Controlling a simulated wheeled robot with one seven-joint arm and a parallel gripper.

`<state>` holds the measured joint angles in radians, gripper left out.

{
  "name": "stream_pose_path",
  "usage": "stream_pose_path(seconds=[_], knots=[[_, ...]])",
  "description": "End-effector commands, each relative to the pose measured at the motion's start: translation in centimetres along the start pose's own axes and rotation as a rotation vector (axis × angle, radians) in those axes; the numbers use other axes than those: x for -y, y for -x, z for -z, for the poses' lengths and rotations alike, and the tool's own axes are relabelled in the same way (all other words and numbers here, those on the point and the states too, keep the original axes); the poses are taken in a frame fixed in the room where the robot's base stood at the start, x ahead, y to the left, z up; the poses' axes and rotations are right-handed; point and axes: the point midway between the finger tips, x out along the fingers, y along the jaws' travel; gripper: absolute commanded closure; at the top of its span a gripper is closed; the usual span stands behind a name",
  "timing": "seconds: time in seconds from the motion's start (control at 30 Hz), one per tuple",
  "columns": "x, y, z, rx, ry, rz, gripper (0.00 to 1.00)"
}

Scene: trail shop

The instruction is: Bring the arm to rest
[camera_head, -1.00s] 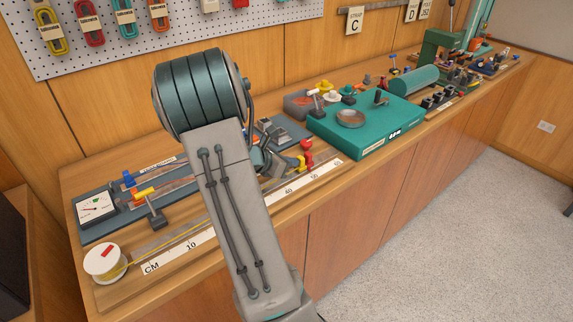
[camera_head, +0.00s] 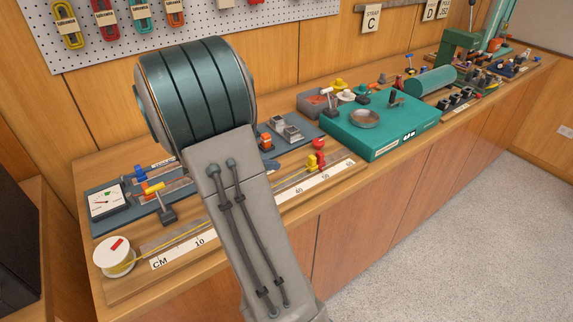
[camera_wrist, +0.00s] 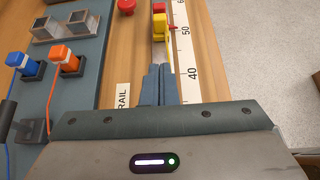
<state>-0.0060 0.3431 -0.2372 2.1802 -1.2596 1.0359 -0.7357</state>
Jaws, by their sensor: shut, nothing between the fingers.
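My gripper (camera_wrist: 159,84) shows in the wrist view with its two dark fingers together and nothing between them. It points along the measuring rail (camera_wrist: 190,60), over the wooden bench top. A yellow and red slider (camera_wrist: 161,25) sits on the rail beyond the fingertips, apart from them. In the head view my arm rises in front of the bench, and its large teal joint hides my gripper and part of the bench. The same slider shows in the head view (camera_head: 313,163).
A teal scale (camera_head: 380,125) with a round pan stands right of the rail. A white spool (camera_head: 115,257) and a dial meter (camera_head: 105,201) are at the left end. Blue and orange connectors (camera_wrist: 66,62) lie left of my gripper. The floor (camera_head: 450,230) in front is clear.

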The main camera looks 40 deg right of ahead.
Motion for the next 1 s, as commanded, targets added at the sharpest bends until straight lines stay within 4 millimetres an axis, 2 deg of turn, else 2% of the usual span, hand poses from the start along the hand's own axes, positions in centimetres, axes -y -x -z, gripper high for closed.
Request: stream_pose_path(seconds=[0.1,0.2,0.53,0.67,0.77,1.0], knots=[[-0.1,1.5,0.1,-0.001,-0.002,-0.003,1.00],[0.0,2.1,0.0,0.000,0.000,0.000,1.00],[0.5,2.7,0.0,-0.025,-0.038,0.006,1.00],[2.5,4.3,0.3,-0.125,-0.190,0.030,1.00],[4.8,6.5,1.0,-0.248,-0.374,0.070,1.00],[10.0,12.7,3.3,-0.564,-0.820,0.210,1.00]])
